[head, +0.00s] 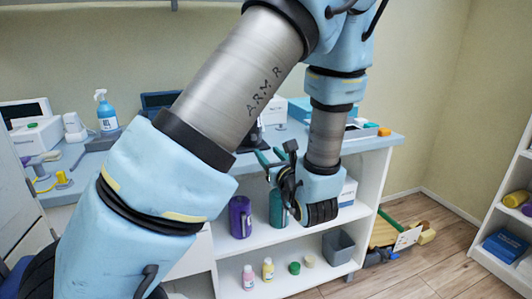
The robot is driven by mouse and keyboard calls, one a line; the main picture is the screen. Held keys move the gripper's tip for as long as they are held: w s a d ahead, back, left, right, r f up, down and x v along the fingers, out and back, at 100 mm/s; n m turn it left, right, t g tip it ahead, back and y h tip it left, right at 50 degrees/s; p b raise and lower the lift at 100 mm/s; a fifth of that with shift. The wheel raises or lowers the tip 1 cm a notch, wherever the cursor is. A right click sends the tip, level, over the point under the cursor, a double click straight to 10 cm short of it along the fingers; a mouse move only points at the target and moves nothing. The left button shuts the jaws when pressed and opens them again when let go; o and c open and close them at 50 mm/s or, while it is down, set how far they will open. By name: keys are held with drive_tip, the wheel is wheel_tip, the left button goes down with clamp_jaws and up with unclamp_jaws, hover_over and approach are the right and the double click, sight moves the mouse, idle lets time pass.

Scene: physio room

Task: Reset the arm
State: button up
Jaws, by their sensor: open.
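My arm crosses the middle of the head view, bent down from the top, in front of a desk and its shelves. My gripper (271,157) is at the arm's lower end, small and partly turned away, near the desk's front edge. Its fingers are apart and point up and to the left. I see nothing held between them.
The blue-grey desk (372,141) holds a spray bottle (107,115) and white devices at the left. Shelves below hold a purple bottle (240,217), a teal bottle (278,208), small bottles and a grey bin (338,247). A white shelf unit (512,180) stands right; floor between is partly clear.

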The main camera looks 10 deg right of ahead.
drive_tip(key=a+n+g+y+p, duration=0.2)
drive_tip(key=a+n+g+y, duration=0.4)
drive_tip(key=a, duration=0.8)
drive_tip(key=s+a+f+n+g+p, duration=0.2)
drive_tip(key=s+a+n+g, duration=0.95)
drive_tip(key=n, duration=0.25)
drive_tip(key=d+r+n+h+p, duration=0.1)
drive_tip(key=n+h, duration=0.1)
drive_tip(key=n, duration=0.2)
drive_tip(key=w+d+r+n+t+h+p, duration=0.1)
drive_tip(key=r+n+h, duration=0.1)
drive_tip(key=n, duration=0.3)
drive_tip(key=d+r+n+h+p, duration=0.1)
drive_tip(key=n+h, duration=0.3)
drive_tip(key=shift+w+r, duration=0.25)
